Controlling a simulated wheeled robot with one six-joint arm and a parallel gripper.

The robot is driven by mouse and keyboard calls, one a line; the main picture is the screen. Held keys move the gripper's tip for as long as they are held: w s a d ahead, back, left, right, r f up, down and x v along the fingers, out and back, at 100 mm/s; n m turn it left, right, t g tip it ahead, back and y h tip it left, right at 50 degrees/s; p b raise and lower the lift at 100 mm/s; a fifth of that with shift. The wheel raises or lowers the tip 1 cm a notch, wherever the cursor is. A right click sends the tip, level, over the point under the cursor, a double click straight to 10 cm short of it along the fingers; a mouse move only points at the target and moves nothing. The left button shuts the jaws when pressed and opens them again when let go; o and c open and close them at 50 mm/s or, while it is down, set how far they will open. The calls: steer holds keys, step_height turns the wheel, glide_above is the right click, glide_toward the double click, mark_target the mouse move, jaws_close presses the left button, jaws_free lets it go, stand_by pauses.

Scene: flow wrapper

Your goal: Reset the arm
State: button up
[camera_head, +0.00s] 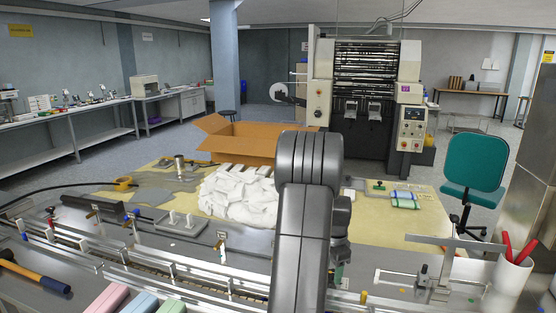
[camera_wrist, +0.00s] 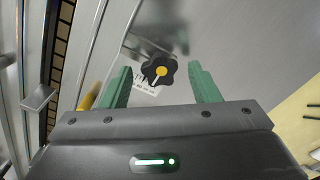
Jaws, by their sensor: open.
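My gripper (camera_wrist: 158,88) shows in the wrist view with its two green fingers spread wide apart. It is open and holds nothing. A black star-shaped knob (camera_wrist: 159,70) with a yellow centre lies beyond the fingers, between them in the picture, on a grey metal surface. In the head view my dark grey arm rises in the middle and bends over the wrapper. The fingers are hidden behind the arm there.
The wrapper's metal rails (camera_head: 165,262) run along the front. A white cloth heap (camera_head: 240,196) and an open cardboard box (camera_head: 240,140) stand behind. A white cup (camera_head: 508,278) with red handles is at right. A hammer (camera_head: 35,273) lies at left.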

steer(key=n+p, duration=0.1)
steer(key=n, duration=0.6)
steer(key=n+p, duration=0.2)
steer(key=n, duration=0.4)
stand_by(0.5)
steer(key=shift+s, duration=0.1)
